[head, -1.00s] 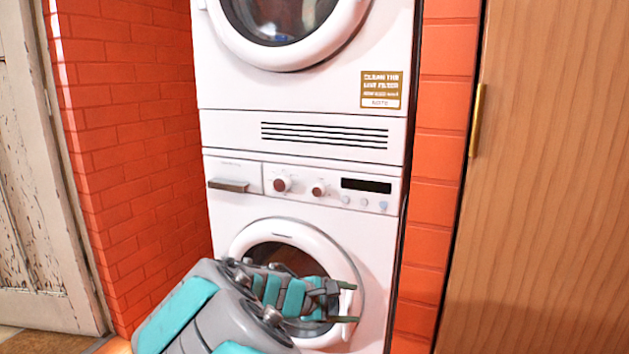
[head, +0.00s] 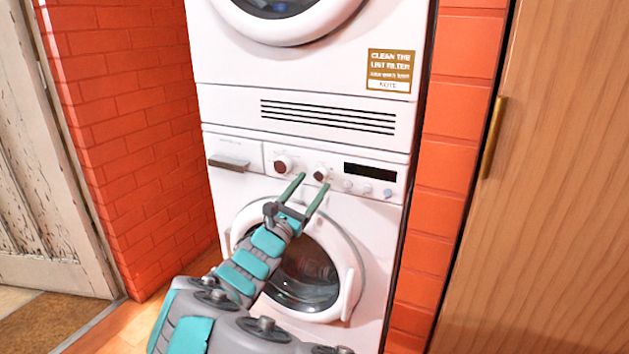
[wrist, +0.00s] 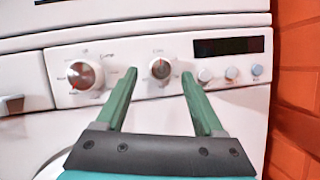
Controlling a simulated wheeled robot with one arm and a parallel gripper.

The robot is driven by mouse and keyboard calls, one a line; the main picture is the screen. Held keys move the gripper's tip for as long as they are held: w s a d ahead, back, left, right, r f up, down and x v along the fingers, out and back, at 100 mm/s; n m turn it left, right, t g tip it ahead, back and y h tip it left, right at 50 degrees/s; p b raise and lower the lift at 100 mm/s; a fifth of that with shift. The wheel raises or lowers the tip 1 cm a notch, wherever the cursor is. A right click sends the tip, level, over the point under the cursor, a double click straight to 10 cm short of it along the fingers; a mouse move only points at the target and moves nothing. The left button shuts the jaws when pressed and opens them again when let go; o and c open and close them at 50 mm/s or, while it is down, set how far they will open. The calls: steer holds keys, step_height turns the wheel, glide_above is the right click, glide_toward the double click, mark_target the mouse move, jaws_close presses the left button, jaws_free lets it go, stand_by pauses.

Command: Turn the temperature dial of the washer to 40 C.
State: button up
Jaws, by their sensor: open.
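The white washer (head: 225,200) stands below a dryer, with its control panel at the top. The panel has two round dials: a larger left dial (wrist: 82,75) and a smaller right dial (wrist: 160,68), both with red-brown centres. They also show in the head view, as the left dial (head: 282,166) and the right dial (head: 320,173). The dial markings are too small to read surely, so I cannot tell which is temperature. My gripper (head: 312,184) is open and empty just in front of the panel. In the wrist view its green fingers (wrist: 158,78) point at the panel, one either side of the right dial.
Right of the dials are a dark display (wrist: 228,46) and several small round buttons (wrist: 231,72). A detergent drawer handle (head: 229,162) is at left. The round door (head: 350,280) is below. Red brick walls (head: 130,120) flank the machines; a wooden cabinet (head: 560,180) stands right.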

steer(key=shift+x, duration=0.9)
steer(key=shift+c, duration=0.2)
jaws_close()
